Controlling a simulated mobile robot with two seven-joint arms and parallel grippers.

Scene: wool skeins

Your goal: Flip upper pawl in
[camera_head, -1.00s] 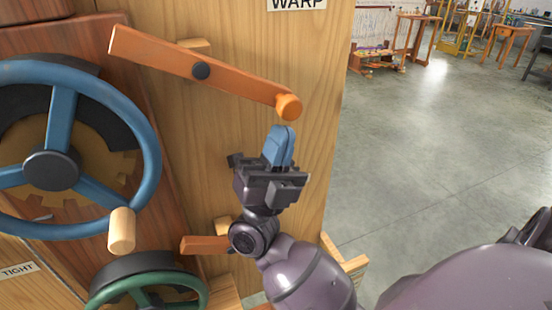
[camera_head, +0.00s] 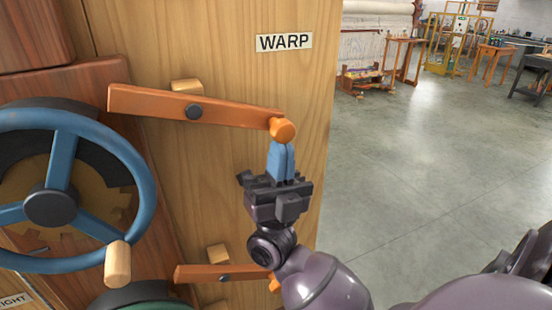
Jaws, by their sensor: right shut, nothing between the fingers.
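The upper pawl (camera_head: 235,112) is an orange wooden bar on a dark pivot on the upright wooden panel. It lies nearly level, its left end slightly higher, with a round orange knob (camera_head: 283,130) at its right end. Its left end is close to the toothed wheel side but clear of the visible teeth. My right gripper (camera_head: 281,158) is shut and empty, its blue fingertips just under the knob, touching or nearly touching it. My left gripper is not in view.
A blue handwheel (camera_head: 140,170) with a wooden handle (camera_head: 118,264) stands at left. A lower orange pawl (camera_head: 200,273) sits behind my right wrist. A WARP label (camera_head: 284,42) is on the panel (camera_head: 230,60). Open floor (camera_head: 420,170) lies to the right.

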